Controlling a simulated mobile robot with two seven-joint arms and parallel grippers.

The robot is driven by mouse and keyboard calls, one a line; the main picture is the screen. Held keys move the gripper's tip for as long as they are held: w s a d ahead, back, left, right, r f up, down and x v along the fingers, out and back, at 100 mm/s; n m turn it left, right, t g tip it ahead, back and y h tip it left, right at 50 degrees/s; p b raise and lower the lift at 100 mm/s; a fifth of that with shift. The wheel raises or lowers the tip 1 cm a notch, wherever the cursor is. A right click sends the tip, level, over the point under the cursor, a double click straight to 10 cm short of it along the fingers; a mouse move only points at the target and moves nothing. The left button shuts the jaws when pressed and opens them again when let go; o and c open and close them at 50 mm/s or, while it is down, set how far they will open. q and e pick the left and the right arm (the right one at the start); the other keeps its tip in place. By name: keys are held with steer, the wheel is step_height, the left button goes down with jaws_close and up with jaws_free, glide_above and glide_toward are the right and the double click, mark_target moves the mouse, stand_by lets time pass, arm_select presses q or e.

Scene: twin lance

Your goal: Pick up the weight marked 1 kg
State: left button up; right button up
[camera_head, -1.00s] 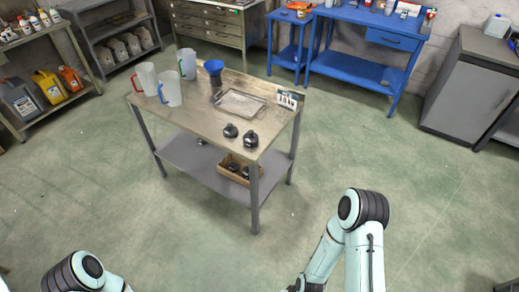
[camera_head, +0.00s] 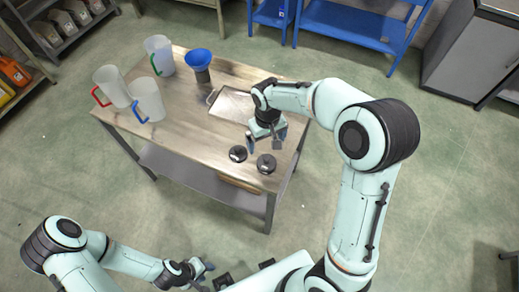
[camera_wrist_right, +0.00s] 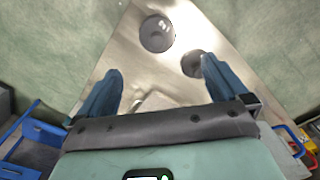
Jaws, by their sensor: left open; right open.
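Two dark round weights stand on the worktable near its front corner: a left weight (camera_head: 238,153) and a right weight (camera_head: 266,164). No marking on either can be read. My right gripper (camera_head: 265,143) is open and empty, above the table just behind the weights. In the right wrist view its fingers (camera_wrist_right: 162,70) are apart. One weight (camera_wrist_right: 157,33) lies ahead of the gap, and the other (camera_wrist_right: 193,63) is beside one finger, partly covered by it. My left gripper (camera_head: 206,275) is open and empty, low in front of the table.
The worktable (camera_head: 180,118) also bears a metal tray (camera_head: 232,104), a blue funnel (camera_head: 200,60) and several clear jugs (camera_head: 147,99) at the left and back. Blue benches (camera_head: 355,30) stand behind. The floor right of the table is clear.

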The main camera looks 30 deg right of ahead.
mark_target(267, 157)
step_height(267, 157, down, 8)
steer(key=shift+s+r, duration=0.1)
steer(key=shift+s, duration=0.05)
steer(key=f, duration=0.5)
steer(key=shift+w+d+f, duration=0.2)
steer(key=shift+d+f, duration=0.05)
steer(key=shift+f, duration=0.1)
steer(key=shift+r, duration=0.15)
jaws_close()
